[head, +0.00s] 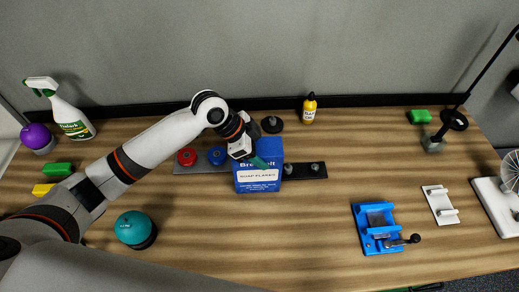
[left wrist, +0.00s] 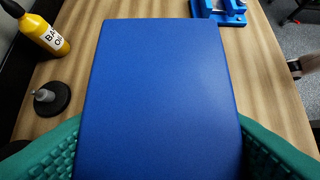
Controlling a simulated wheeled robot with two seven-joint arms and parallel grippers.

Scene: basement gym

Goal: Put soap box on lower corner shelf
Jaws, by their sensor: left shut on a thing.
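The soap box (head: 258,179) is a blue carton with a white "SOAP FLAKES" label, near the middle of the wooden table in the head view. My left gripper (head: 256,160) reaches it from the upper left and is shut on it. In the left wrist view the plain blue face of the soap box (left wrist: 165,95) fills the middle, with a green finger pad at each side. I cannot tell whether the box touches the table. No corner shelf shows in either view.
A dark strip (head: 312,170) with knobs lies behind the box. A yellow bottle (head: 309,108) stands at the back. A blue vise (head: 378,228) and a white holder (head: 440,204) are at the right. The front middle is clear.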

